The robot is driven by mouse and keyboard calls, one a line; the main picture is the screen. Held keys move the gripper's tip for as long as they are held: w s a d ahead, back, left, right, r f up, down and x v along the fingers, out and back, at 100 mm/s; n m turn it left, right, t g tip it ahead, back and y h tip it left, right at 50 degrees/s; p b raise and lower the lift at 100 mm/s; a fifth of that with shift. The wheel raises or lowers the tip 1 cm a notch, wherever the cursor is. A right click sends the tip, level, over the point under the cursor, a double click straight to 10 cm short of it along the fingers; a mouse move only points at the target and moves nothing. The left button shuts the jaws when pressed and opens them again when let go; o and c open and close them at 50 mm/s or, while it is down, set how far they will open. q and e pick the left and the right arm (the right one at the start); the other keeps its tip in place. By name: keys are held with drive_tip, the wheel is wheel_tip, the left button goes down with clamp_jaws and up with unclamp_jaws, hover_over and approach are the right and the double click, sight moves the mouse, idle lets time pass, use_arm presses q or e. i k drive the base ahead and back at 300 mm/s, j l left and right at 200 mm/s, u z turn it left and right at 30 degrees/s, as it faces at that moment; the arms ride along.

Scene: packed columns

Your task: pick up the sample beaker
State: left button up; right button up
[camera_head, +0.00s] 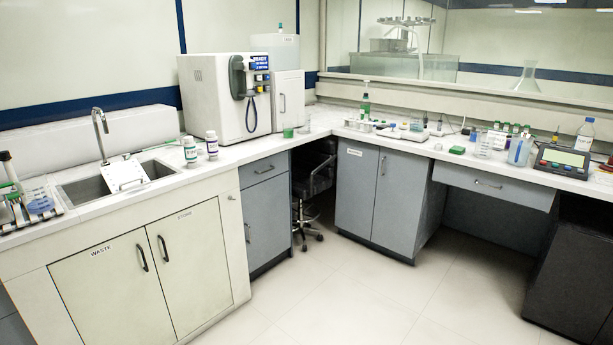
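Several small clear vessels stand on the lab counters, and I cannot tell which one is the sample beaker. A clear beaker-like vessel (484,145) stands on the right counter. A vessel with blue contents (520,150) stands to its right. A small green container (288,132) sits near the back corner of the left counter, with a faint clear glass vessel (306,124) beside it. A clear bluish container (38,197) stands at the far left, near the pipette rack. Neither of my grippers is in view.
A sink (115,182) with a tap and a white analyser (226,97) occupy the left counter, with two white bottles (190,151) between. A dark scale-like device (561,160) stands at right. A stool (312,185) fills the corner gap. The floor (340,300) is clear.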

sight(287, 126)
drive_tip(key=i, duration=2.15)
